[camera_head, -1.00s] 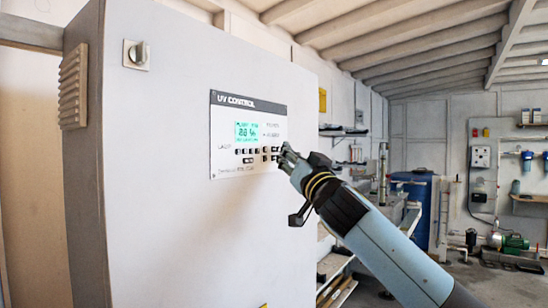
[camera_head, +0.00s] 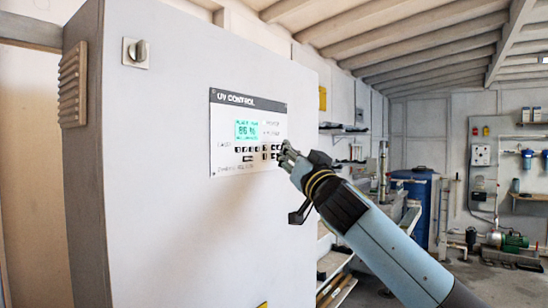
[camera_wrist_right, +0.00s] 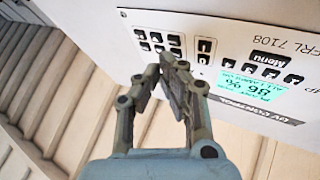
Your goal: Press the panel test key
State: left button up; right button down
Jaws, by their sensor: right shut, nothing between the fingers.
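The UV control panel (camera_head: 220,165) is a white plate with a dark title strip on the front of a tall grey cabinet. Its green display (camera_head: 247,130) is lit, with small dark keys (camera_head: 249,149) below it. My right gripper (camera_head: 284,151) is shut and empty, with its fingertips at the panel's right edge, over or close to the rightmost keys. In the right wrist view the panel shows upside down, and the fingertips (camera_wrist_right: 168,68) are just beside a key block (camera_wrist_right: 160,42). I cannot tell whether they touch it, nor which key is the test key. My left gripper is out of view.
The grey cabinet (camera_head: 190,220) carries a rotary switch (camera_head: 137,52) at upper left and a side vent (camera_head: 73,85). Shelves (camera_head: 345,132), a blue tank (camera_head: 415,190) and a green pump (camera_head: 514,242) stand farther back on the right.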

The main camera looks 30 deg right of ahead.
jog(key=shift+w+a, duration=0.1)
jog(key=shift+w, duration=0.1)
jog(key=shift+w+a, duration=0.1)
jog(key=shift+w, duration=0.15)
jog(key=shift+w, duration=0.15)
dwell(0.8)
jog(key=shift+s+d+b, duration=0.2)
jog(key=shift+s+b, duration=0.25)
jog(key=shift+s, duration=0.2)
jog(key=s+b, duration=0.1)
jog(key=s+d+b, duration=0.1)
jog(key=s, duration=0.1)
jog(key=s+d+b, duration=0.1)
jog(key=shift+s+b, duration=0.3)
